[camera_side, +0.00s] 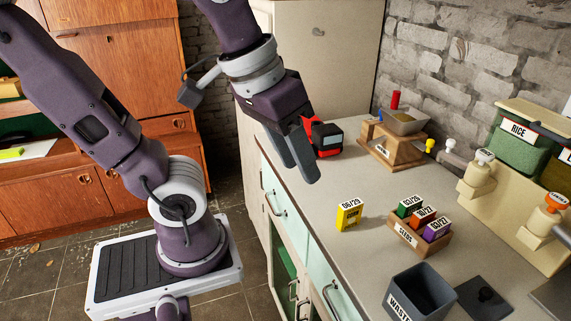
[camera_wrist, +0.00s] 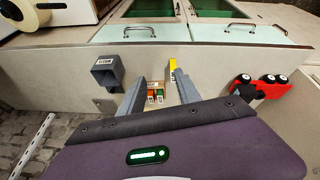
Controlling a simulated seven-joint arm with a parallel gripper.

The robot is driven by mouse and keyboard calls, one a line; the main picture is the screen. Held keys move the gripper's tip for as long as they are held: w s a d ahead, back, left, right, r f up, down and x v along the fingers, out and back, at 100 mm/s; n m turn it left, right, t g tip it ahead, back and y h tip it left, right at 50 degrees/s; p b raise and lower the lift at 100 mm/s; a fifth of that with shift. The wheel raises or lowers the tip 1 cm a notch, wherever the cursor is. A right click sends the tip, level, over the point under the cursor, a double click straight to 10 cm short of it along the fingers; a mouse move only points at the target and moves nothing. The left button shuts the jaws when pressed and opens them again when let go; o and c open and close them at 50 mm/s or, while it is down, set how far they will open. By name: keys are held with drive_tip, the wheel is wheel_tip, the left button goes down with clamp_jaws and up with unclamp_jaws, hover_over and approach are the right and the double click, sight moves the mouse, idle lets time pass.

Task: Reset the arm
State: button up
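My gripper (camera_side: 297,170) hangs above the left edge of the counter in the side view, fingers pointing down. In the wrist view my gripper (camera_wrist: 160,78) shows its two grey fingers spread apart with nothing held between them. Past the fingers lie the yellow packet (camera_wrist: 172,70) and the seeds box with its packets (camera_wrist: 155,97), both standing on the counter below. The yellow packet (camera_side: 349,214) and the seeds box (camera_side: 405,234) are well apart from my gripper in the side view.
A red and black object (camera_side: 326,139) stands on the counter just behind the fingers. A wooden stand with a metal tray (camera_side: 403,122), the waste bin (camera_side: 425,295), dispensers (camera_side: 478,178) and a green rice container (camera_side: 520,146) stand farther right. The counter's front middle (camera_side: 310,195) is clear.

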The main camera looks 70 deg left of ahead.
drive_tip(key=s+m, duration=0.1)
drive_tip(key=s+a+f+m+t, duration=0.1)
drive_tip(key=shift+s+f+y, duration=0.25)
drive_tip(key=shift+s+y, duration=0.05)
